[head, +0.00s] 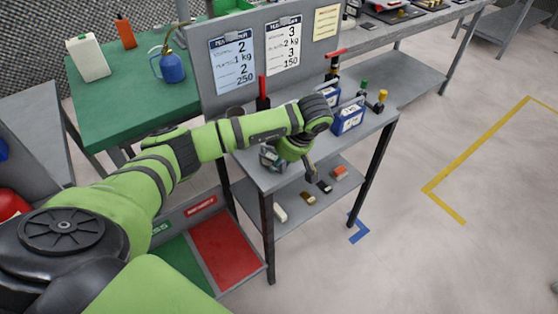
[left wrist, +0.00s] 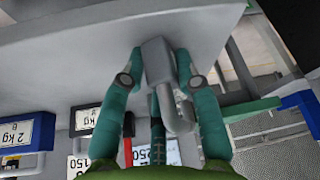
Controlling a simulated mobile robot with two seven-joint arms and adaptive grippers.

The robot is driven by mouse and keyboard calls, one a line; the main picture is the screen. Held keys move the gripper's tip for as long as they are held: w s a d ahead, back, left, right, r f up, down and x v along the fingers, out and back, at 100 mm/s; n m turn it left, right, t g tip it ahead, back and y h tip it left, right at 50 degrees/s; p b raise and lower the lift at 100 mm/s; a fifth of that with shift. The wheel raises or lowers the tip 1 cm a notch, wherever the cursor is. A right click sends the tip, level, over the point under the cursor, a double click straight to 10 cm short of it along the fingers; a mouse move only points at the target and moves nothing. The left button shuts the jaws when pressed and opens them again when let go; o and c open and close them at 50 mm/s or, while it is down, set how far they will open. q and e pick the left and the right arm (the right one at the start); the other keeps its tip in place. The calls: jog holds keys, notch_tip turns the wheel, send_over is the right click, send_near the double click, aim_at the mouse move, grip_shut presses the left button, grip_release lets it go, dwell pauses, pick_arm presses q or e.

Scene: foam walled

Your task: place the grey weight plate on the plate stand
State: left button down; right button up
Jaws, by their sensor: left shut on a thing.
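My left gripper (head: 290,160) is over the near end of the grey bench (head: 245,153), largely covered by my own wrist in the head view. I cannot pick out the plate stand for certain; an upright black post with a red top (head: 263,92) stands on the bench behind the gripper. My right gripper is not in view.
Blue boxes with white labels (head: 348,117) stand on the bench right of my gripper, by green- and yellow-topped pieces (head: 382,97). A sign panel (head: 215,95) rises behind. Small blocks lie on the lower shelf (head: 290,228). Open floor (head: 450,240) is at right.

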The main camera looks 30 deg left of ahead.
pick_arm(q)
jog(key=shift+s+d+f, duration=0.15)
jog(key=shift+s+f, duration=0.25)
jog(key=shift+f, duration=0.3)
jog(key=c, duration=1.1)
grip_release()
jog(key=shift+c, duration=0.2)
jog(key=o, duration=0.3)
jog(key=shift+w+f, duration=0.2)
jog(key=shift+w, duration=0.1)
jog(key=shift+s, duration=0.1)
